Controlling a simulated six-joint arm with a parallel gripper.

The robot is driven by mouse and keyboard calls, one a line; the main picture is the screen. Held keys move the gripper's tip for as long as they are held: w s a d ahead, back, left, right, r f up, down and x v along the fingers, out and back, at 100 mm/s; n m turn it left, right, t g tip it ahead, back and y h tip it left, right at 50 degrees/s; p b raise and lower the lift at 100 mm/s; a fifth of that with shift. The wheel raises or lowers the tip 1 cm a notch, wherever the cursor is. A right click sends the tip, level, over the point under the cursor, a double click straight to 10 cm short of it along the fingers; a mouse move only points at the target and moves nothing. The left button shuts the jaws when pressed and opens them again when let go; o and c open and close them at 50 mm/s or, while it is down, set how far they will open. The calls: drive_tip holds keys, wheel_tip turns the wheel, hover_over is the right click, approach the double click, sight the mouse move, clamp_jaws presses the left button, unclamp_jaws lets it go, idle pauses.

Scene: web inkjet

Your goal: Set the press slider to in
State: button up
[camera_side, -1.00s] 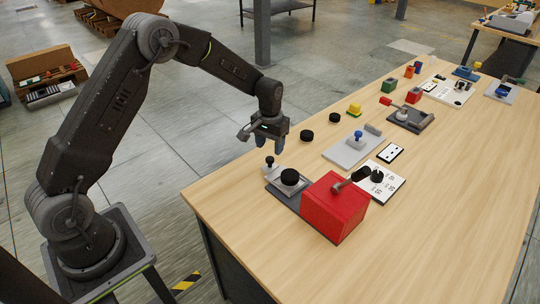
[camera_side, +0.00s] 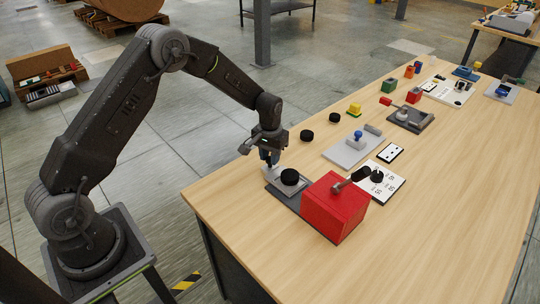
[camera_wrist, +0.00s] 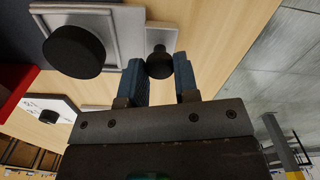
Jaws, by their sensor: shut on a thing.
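The slider's small dark knob (camera_wrist: 159,62) stands on a narrow grey plate (camera_wrist: 163,34) in the wrist view. My gripper (camera_wrist: 159,72) has its two blue fingers on either side of this knob, shut on it. In the side view my gripper (camera_side: 269,158) reaches down at the near left part of the table and mostly hides the knob. Beside it is a light grey block with a large black round top (camera_side: 289,176), which also shows in the wrist view (camera_wrist: 73,51).
A red box (camera_side: 335,205) with a grey lever (camera_side: 350,181) stands to the right. Two black discs (camera_side: 307,135), a blue-knobbed grey plate (camera_side: 345,148) and a white panel with a black dial (camera_side: 377,175) lie beyond. The wooden table (camera_side: 430,220) is clear at the front right.

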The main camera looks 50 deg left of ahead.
clamp_jaws()
approach(298, 187)
wheel_tip(298, 187, down, 6)
drive_tip(key=shift+r, duration=0.25)
drive_tip(key=o, duration=0.6)
unclamp_jaws()
wheel_tip(298, 187, up, 14)
drive_tip(key=shift+f, duration=0.1)
